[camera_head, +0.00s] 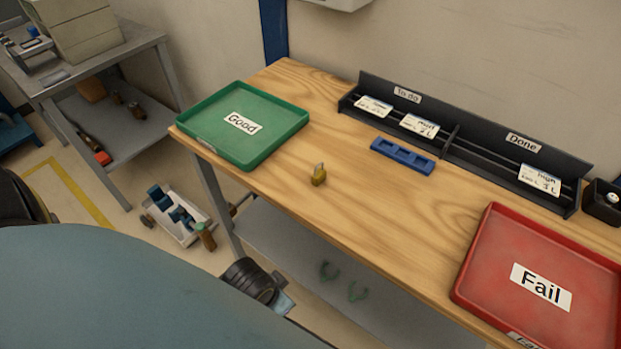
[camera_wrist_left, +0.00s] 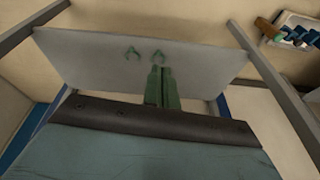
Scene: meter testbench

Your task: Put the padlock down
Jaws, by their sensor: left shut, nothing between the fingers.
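The padlock (camera_head: 319,175), small and brass-yellow with a pale top, stands on the wooden table (camera_head: 290,215) near its front edge, to the right of the green "Good" tray (camera_head: 187,122). No gripper touches it. My left gripper (camera_wrist_left: 160,70) shows in the left wrist view, with its two green fingers shut together and nothing between them. It is seen against the grey lower shelf (camera_wrist_left: 85,65), away from the padlock. The padlock is not visible in the left wrist view. My right gripper is in neither view.
A red "Fail" tray (camera_head: 487,240) is at the right. A black card rack (camera_head: 470,135) with several white cards stands at the back, a blue holder (camera_head: 402,156) before it. A grey side table (camera_head: 95,65) stands at left.

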